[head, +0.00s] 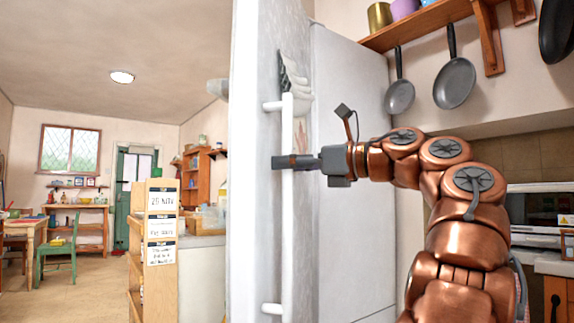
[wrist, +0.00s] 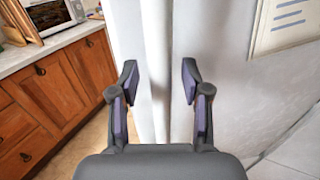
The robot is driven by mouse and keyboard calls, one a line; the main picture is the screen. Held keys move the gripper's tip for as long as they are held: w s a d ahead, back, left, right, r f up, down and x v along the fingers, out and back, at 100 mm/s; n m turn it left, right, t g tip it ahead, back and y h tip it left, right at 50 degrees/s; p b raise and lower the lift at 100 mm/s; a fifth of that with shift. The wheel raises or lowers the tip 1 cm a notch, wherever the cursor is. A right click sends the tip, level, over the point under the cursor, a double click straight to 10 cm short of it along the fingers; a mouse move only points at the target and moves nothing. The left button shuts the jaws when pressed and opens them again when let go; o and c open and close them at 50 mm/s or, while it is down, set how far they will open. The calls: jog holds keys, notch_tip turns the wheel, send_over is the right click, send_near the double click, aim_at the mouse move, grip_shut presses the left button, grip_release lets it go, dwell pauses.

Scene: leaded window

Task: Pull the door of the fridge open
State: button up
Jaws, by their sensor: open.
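The white fridge door (head: 267,220) stands left of my arm in the head view, seen at a steep slant. Its long upright white handle (head: 287,230) is held off the door by a bracket near each end. In the wrist view the handle (wrist: 157,45) runs down between my two fingers. My gripper (head: 290,162) is open around the upper-middle part of the handle, one finger on each side. The wrist view shows the open fingers (wrist: 160,82) with gaps beside the bar. I cannot tell whether the door is ajar.
A tall white panel (head: 350,170) stands behind my gripper. Pans (head: 455,82) hang under a wooden shelf at upper right. Wooden cabinets (wrist: 45,95) with a pale counter lie left in the wrist view. A wooden shelf unit (head: 150,250) stands left of the fridge.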

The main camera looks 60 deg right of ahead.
jog(key=s, duration=0.6)
jog(key=shift+s+d, duration=0.3)
jog(key=shift+d, duration=0.15)
